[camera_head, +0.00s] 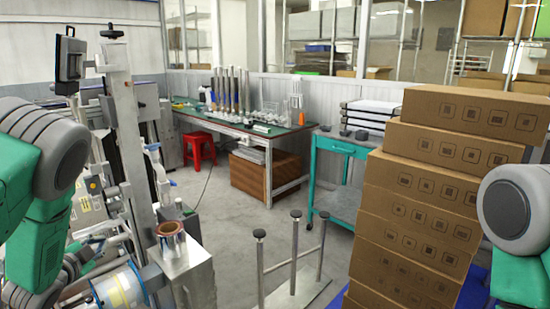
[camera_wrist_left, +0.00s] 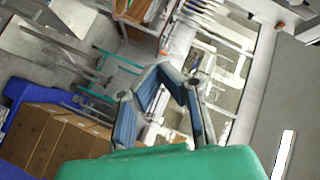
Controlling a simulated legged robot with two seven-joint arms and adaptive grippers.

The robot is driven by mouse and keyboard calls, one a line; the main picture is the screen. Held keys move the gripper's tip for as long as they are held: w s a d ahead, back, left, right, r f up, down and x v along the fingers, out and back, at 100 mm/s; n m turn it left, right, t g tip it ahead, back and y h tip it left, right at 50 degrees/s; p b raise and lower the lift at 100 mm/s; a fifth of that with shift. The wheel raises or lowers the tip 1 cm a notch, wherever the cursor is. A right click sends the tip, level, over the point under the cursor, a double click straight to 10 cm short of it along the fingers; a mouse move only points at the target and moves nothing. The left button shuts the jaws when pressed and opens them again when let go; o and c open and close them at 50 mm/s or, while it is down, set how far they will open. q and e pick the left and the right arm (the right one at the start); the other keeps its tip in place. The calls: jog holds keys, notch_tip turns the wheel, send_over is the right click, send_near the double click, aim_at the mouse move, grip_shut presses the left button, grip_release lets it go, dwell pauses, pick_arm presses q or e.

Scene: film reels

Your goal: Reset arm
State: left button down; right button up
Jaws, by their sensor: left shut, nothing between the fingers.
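My left arm (camera_head: 40,170) comes in at the left edge of the head view, green and grey. Its gripper is hard to make out in that view. In the left wrist view my left gripper (camera_wrist_left: 166,72) has blue-padded fingers that come together at the tips, with nothing held. It points out over the room, and the room appears tilted in this view. My right arm (camera_head: 515,215) shows only as a grey joint and green link at the right edge of the head view. My right gripper is outside both views.
A tall stack of cardboard boxes (camera_head: 415,205) stands at the right. A metal machine (camera_head: 125,130) fills the left. A stand with three posts (camera_head: 295,285) is at front centre. A green-topped workbench (camera_head: 285,137) and teal cart (camera_head: 335,195) stand behind. Grey floor (camera_head: 225,215) lies open between.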

pick_arm(q)
jog(key=s+d+f+n+g+b, duration=0.1)
jog(key=s+d+f+n+g, duration=0.2)
jog(key=s+d+f, duration=0.35)
jog(key=s+d+f+n+g, duration=0.2)
jog(key=s+d+f+g, duration=0.1)
jog(key=s+f, duration=0.55)
jog(key=s+d+f+n+g, duration=0.1)
jog(key=s+d+f+g, duration=0.1)
jog(key=s, duration=0.6)
jog(key=s+d+f+n+g+h+b, duration=0.1)
jog(key=s+d+f+n+g, duration=0.1)
jog(key=s+d, duration=0.5)
jog(key=s+d+f+n+g+b, duration=0.1)
jog(key=s+d+f+g, duration=0.3)
jog(key=s, duration=0.5)
jog(key=shift+d+f+n+g+h, duration=0.15)
jog(key=shift+d+n+g+h, duration=0.15)
jog(key=shift+d+h, duration=0.15)
pick_arm(e)
jog(key=shift+d+f, duration=0.25)
jog(key=shift+f, duration=0.55)
jog(key=shift+d+f, duration=0.2)
jog(key=shift+f, duration=0.6)
pick_arm(q)
jog(key=shift+a+f, duration=0.1)
jog(key=shift+a, duration=0.2)
pick_arm(e)
jog(key=shift+a, duration=0.3)
